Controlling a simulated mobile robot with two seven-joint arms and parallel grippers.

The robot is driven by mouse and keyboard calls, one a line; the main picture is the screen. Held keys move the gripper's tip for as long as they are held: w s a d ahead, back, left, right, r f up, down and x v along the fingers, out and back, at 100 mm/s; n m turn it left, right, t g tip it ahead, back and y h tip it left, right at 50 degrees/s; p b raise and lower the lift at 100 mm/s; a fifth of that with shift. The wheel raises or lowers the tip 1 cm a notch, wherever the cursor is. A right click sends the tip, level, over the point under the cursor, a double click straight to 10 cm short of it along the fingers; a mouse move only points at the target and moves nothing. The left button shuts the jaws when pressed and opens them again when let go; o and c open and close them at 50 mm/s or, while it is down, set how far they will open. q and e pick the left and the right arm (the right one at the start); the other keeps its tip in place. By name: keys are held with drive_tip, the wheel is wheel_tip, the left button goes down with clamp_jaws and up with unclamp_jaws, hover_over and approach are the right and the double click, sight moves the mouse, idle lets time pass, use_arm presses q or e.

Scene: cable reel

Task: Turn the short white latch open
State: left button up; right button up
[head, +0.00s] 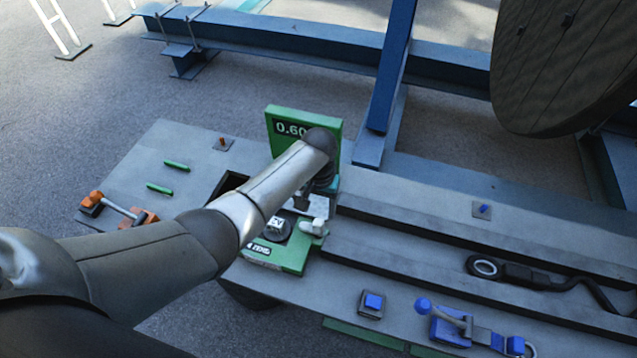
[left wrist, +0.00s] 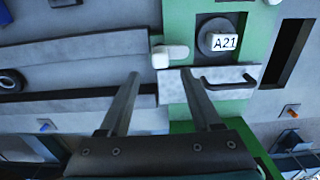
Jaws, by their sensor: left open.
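The short white latch (head: 315,228) sits at the right edge of the green unit (head: 290,258) on the bench. In the left wrist view the latch (left wrist: 172,56) lies crosswise at the green plate's edge, just beyond my fingertips. My left gripper (left wrist: 159,76) is open, its two fingers apart with nothing between them. In the head view my left gripper (head: 303,198) points down over the green unit, partly hidden by its own wrist, a little behind the latch. My right gripper is in neither view.
A pale metal plate with a black handle (left wrist: 229,84) lies beside the latch. A green display (head: 290,128) stands behind my wrist. Blue lever (head: 450,325) and blue button (head: 373,302) are at right front.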

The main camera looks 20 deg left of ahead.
sight(319, 222)
use_arm(q)
wheel_tip(319, 222, up, 8)
drive_tip(key=p, duration=0.1)
drive_tip(key=shift+f, duration=0.2)
idle(0.5)
